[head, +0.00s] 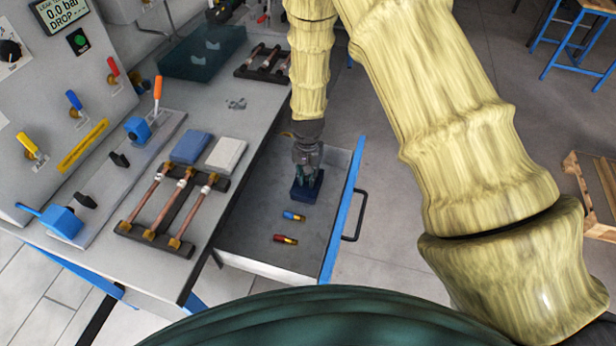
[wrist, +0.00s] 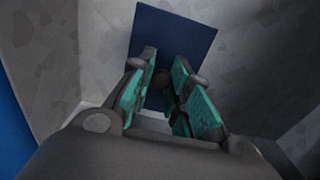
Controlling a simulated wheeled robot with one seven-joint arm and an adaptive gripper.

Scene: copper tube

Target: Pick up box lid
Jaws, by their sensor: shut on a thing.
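The box lid, a dark blue block-like piece (head: 307,193), is at the far end of the open drawer, below my gripper (head: 306,176). In the wrist view the lid (wrist: 180,32) shows as a flat dark blue rectangle beyond the fingertips. My gripper (wrist: 166,78) points down with its teal-padded fingers on either side of part of the lid, shut on it. The exact contact is hidden between the fingers. I cannot tell whether the lid is clear of the drawer floor.
The open grey drawer (head: 250,232) also holds a blue-and-yellow piece (head: 293,216) and a red-and-yellow piece (head: 286,239). Its front panel (head: 343,215) is at right. On the bench are copper tubes in a rack (head: 170,210), a blue block (head: 191,147) and a white block (head: 226,154).

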